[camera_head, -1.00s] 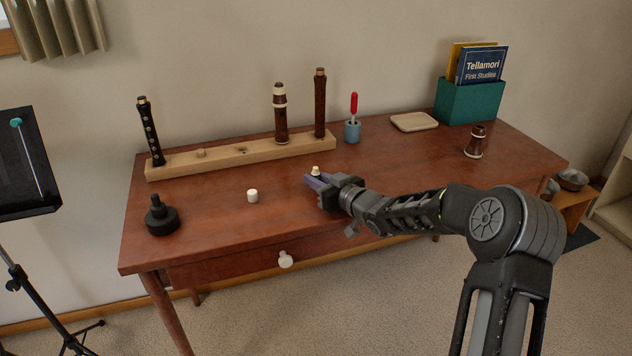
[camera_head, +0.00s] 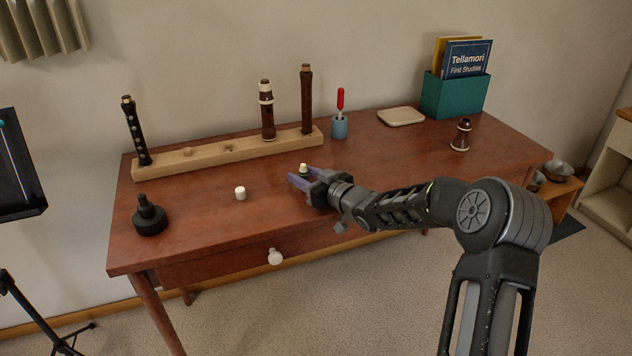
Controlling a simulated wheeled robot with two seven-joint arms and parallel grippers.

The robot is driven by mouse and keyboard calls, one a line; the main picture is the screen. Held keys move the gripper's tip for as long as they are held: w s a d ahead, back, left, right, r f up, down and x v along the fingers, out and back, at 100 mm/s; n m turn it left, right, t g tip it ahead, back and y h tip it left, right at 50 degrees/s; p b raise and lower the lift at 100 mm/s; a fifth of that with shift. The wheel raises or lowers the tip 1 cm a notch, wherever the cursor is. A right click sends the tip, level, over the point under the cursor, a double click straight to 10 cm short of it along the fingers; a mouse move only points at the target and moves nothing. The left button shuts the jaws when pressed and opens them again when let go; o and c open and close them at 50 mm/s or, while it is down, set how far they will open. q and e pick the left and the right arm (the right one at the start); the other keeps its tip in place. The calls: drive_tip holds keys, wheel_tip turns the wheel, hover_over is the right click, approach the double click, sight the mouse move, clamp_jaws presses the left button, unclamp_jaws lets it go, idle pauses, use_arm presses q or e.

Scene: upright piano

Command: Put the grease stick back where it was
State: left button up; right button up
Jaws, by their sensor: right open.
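The grease stick (camera_head: 304,171), a small dark green tube with a cream tip, stands upright on the desk, left of the middle. My right gripper (camera_head: 300,178) is open, low over the desk, with its fingers pointing left at the stick. One purple-grey finger lies on the near side and the other close beside the stick; I cannot tell whether either touches it. A small white cap (camera_head: 240,193) stands on the desk to the left. My left gripper is out of view.
A wooden rack (camera_head: 190,162) at the back holds dark woodwind joints (camera_head: 306,100). A blue cup (camera_head: 339,129) holds a red-handled tool. A tan dish (camera_head: 401,117), a green book box (camera_head: 455,97), a brown bell joint (camera_head: 461,135) and a black stand (camera_head: 149,217) also stand on the desk.

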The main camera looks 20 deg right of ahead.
drive_tip(key=p+v, duration=0.1)
drive_tip(key=v, duration=1)
drive_tip(key=shift+s+d+r, duration=0.1)
drive_tip(key=shift+s, duration=0.3)
